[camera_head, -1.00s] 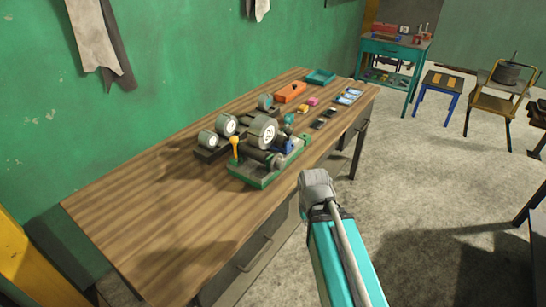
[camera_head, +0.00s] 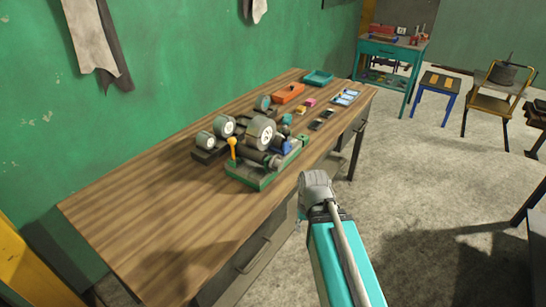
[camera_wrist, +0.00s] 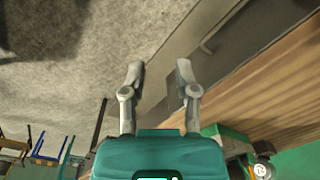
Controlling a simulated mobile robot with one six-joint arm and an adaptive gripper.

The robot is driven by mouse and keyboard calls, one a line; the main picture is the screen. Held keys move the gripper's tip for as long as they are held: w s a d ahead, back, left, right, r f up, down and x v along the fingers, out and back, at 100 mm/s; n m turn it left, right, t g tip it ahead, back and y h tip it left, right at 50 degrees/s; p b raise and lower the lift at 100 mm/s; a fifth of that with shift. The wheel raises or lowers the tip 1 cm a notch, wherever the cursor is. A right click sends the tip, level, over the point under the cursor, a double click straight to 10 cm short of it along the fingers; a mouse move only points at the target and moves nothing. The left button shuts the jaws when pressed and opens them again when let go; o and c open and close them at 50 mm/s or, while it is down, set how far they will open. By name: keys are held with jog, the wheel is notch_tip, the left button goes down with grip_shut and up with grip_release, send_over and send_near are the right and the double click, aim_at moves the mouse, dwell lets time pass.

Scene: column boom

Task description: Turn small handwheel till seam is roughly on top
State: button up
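A small machine on a green base (camera_head: 262,178) stands on the wooden bench. It carries a grey drum with a pale round face (camera_head: 262,133), a dark cylinder below it and an upright yellow-orange lever (camera_head: 233,151). I cannot pick out the small handwheel or its seam for certain at this size. My gripper (camera_wrist: 158,75) is open and empty in the wrist view, its two grey fingers apart over the floor and bench front. The machine's green part (camera_wrist: 222,137) shows at lower right there, clear of the fingers.
Behind the machine are several smaller grey rolls (camera_head: 224,126). An orange tray (camera_head: 289,93), a teal tray (camera_head: 318,77) and small items lie farther along the bench (camera_head: 150,215). The bench's near left is clear. A blue-legged stool (camera_head: 440,83) and a chair stand beyond open floor.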

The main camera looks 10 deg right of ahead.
jog(key=o, duration=0.6)
jog(key=w+f+m+y+b, duration=0.1)
jog(key=w+a+f+m+t+y+b, duration=0.1)
jog(key=shift+w+a+f+y+b, duration=0.15)
jog(key=shift+w+a+y+b, duration=0.05)
jog(key=shift+w+y+b, duration=0.1)
jog(key=m+t+y+b, duration=1.1)
jog(key=m+b, duration=0.2)
jog(key=m, duration=0.3)
send_near(281, 167)
jog(key=v, duration=0.3)
jog(key=shift+a+r, duration=0.1)
jog(key=shift+r, duration=0.25)
jog(key=shift+f+x, duration=0.15)
jog(key=shift+x, duration=3.3)
jog(key=shift+f+x, duration=0.1)
jog(key=shift+x, duration=3.35)
jog(key=c, duration=1.1)
